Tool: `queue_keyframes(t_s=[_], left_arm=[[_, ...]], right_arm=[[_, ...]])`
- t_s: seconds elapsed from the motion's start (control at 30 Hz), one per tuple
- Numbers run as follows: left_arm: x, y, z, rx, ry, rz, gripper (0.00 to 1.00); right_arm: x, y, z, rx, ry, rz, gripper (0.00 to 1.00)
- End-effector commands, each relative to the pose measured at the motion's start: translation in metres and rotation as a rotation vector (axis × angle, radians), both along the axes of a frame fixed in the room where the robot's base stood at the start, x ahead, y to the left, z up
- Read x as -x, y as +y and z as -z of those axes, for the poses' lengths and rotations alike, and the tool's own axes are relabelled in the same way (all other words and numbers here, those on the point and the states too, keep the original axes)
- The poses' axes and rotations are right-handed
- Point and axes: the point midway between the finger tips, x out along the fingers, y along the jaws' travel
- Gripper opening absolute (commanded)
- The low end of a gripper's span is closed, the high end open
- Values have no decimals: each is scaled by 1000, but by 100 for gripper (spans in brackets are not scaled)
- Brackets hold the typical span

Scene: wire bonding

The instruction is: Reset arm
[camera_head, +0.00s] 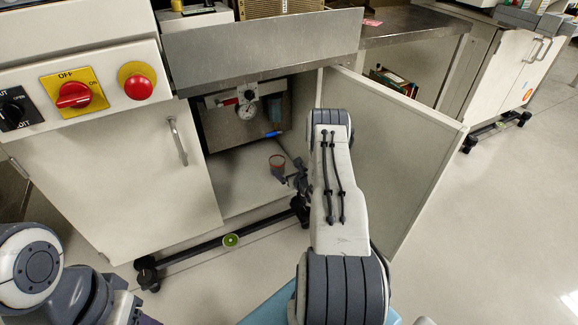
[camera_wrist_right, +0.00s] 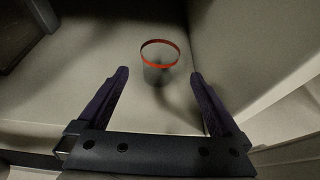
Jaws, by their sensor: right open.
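My right arm reaches forward to the open cabinet, with its right gripper (camera_head: 288,177) at the cabinet mouth in the head view. In the right wrist view the right gripper (camera_wrist_right: 158,85) has its two dark fingers spread wide with nothing between them. A small cup with a red rim (camera_wrist_right: 160,64) stands upright on the cabinet floor just beyond the fingertips, apart from them. The cup also shows in the head view (camera_head: 277,163), left of the gripper. At the lower left of the head view only part of my left arm shows; its gripper is not visible.
The right cabinet door (camera_head: 385,150) stands open beside my right arm. The left door (camera_head: 120,165) is shut. Inside are a pressure gauge (camera_head: 245,111) and a blue-tipped fitting (camera_head: 273,134). A red button (camera_head: 138,86) and switches are on the panel above.

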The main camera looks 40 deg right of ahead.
Motion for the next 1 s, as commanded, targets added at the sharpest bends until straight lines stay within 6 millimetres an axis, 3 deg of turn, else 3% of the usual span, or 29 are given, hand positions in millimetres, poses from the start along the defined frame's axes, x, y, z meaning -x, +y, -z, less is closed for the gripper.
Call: queue_keyframes(t_s=[0.2, 0.77, 0.87, 0.97, 1.0], left_arm=[[0, 0, -10, 0, 0, 0, 50], [0, 0, -9, 0, 0, 0, 50], [0, 0, -8, -1, 1, 0, 50], [0, 0, -6, 0, 0, 0, 50], [0, 0, -5, 0, 0, 0, 50]], right_arm=[[16, 4, -7, 0, 1, 0, 100], [16, 5, -6, 0, 1, -3, 100], [10, 20, -6, 1, 19, -51, 100], [-4, 63, -5, 7, 76, -194, 100], [-9, 90, -3, 14, 113, -283, 100]])
